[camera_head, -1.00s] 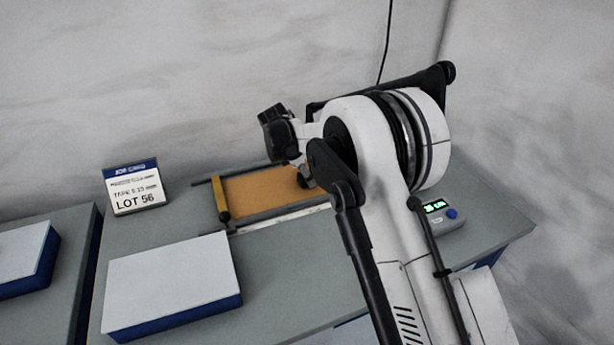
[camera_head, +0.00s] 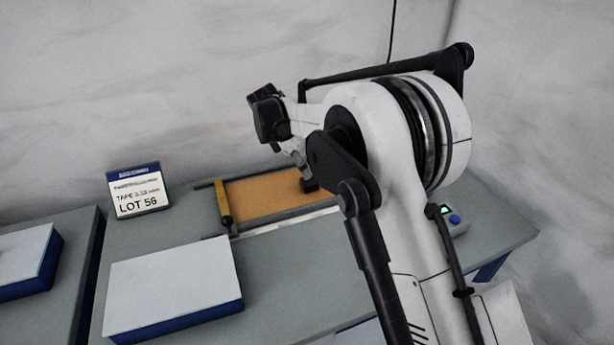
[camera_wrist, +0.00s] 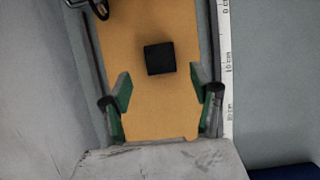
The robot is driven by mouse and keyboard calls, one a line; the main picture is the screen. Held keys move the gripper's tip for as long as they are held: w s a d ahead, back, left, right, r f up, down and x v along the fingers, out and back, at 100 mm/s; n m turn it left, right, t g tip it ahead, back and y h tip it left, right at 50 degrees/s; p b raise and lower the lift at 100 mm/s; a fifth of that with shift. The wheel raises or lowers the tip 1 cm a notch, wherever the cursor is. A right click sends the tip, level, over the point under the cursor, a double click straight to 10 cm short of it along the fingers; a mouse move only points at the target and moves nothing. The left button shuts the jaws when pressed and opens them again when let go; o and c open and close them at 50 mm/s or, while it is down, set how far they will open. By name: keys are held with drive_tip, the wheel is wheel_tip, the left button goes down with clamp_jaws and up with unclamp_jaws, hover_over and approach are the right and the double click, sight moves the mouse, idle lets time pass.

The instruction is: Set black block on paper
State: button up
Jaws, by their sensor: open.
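The black block (camera_wrist: 160,58) lies on an orange-tan sheet (camera_wrist: 150,22) in the wrist view, beyond my fingertips. My gripper (camera_wrist: 160,88) is open and empty, its green-padded fingers on either side of the sheet's middle, short of the block. In the head view the sheet (camera_head: 262,196) lies in a grey frame at the back of the table; my arm covers its right part. A small dark shape shows there, but I cannot tell whether it is the block or a fingertip. A white-topped slab with blue sides (camera_head: 170,283) lies in front; I cannot tell whether it is the paper.
A yellow bar (camera_head: 222,203) crosses the sheet's left end. A ruler strip (camera_wrist: 226,70) runs along one side. A LOT 56 sign (camera_head: 138,190) stands at the back left. A small device (camera_head: 453,219) sits at right, partly behind my arm. The table front between is clear.

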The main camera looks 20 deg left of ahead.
drive_tip(key=shift+v, duration=2.25)
drive_tip(key=s+d+r+m+y, duration=0.1)
drive_tip(key=s+d+r+m, duration=0.15)
drive_tip(key=d+r, duration=0.4)
drive_tip(key=s+d+r+m, duration=0.1)
drive_tip(key=d+r+m, duration=0.2)
drive_tip(key=d, duration=0.6)
drive_tip(key=s+d+r+m+y, duration=0.1)
drive_tip(key=d+r+m, duration=0.2)
drive_tip(key=d+r, duration=0.3)
drive_tip(key=s+d+r+m+t+y, duration=0.1)
drive_tip(key=s+d+m, duration=0.3)
drive_tip(key=s+d, duration=0.3)
drive_tip(key=s+d+r+m+t, duration=0.1)
drive_tip(key=s+d+m, duration=0.3)
drive_tip(key=d, duration=0.5)
drive_tip(key=s+d+f+m+t, duration=0.1)
drive_tip(key=s+d+f+m, duration=0.2)
drive_tip(key=s, duration=0.6)
drive_tip(key=s+d+f+m+t, duration=0.1)
drive_tip(key=s+d+f+m, duration=0.3)
drive_tip(key=s+d+m, duration=0.2)
drive_tip(key=shift+s+d+f+m, duration=0.3)
drive_tip(key=shift+s+d, duration=0.8)
drive_tip(key=shift+s, duration=0.65)
